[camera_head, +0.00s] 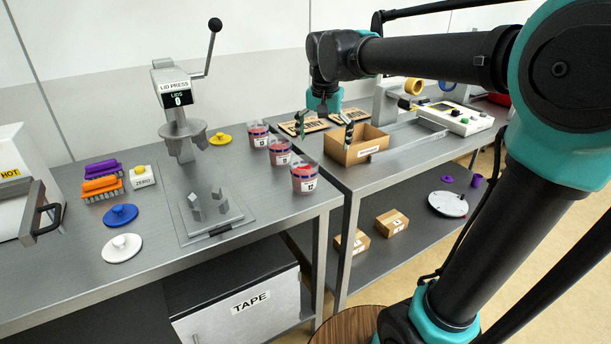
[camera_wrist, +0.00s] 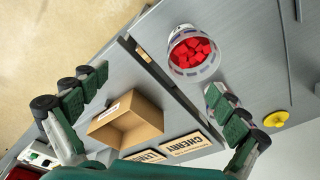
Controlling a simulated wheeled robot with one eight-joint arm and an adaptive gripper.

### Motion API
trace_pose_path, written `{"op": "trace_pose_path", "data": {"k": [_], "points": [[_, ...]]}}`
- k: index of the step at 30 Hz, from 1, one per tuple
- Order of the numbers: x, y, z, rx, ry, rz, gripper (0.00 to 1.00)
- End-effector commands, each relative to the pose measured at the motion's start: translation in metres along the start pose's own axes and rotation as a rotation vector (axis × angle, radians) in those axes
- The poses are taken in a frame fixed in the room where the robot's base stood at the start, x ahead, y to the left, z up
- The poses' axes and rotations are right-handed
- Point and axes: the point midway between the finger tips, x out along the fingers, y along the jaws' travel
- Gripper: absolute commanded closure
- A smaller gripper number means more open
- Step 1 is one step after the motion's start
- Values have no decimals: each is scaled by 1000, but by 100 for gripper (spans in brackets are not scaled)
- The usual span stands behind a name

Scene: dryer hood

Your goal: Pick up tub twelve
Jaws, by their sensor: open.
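Tub twelve (camera_head: 304,178) is a clear tub of red pieces. Its label appears to read 12. It stands upright at the bench's right edge, nearest of a row of three. In the wrist view a tub of red cubes (camera_wrist: 193,52), apparently the same one, stands upright ahead of my fingers, right of centre. My gripper (camera_head: 325,130) is open and empty, above and beyond tub twelve, near the cardboard box. Both spread fingers show in the wrist view (camera_wrist: 158,86). The right finger partly hides another tub (camera_wrist: 212,94).
The other tubs (camera_head: 280,151) (camera_head: 258,135) stand behind tub twelve. The lid press (camera_head: 180,125) stands left, with a yellow lid (camera_head: 220,139) nearby. Bench space left of tub twelve is clear.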

Motion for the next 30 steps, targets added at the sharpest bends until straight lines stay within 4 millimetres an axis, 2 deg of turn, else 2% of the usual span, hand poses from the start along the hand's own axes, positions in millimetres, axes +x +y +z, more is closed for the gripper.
{"op": "trace_pose_path", "data": {"k": [1,6,9,11,14,27,30], "points": [[-16,-16,-1,8,-7,6,2],[-65,-57,3,63,-27,37,2],[-80,-68,5,83,-32,48,2],[-82,-71,6,91,-33,51,2],[-75,-71,6,96,-33,53,2],[10,-66,9,94,-33,52,2],[25,-65,9,94,-33,52,2]]}}
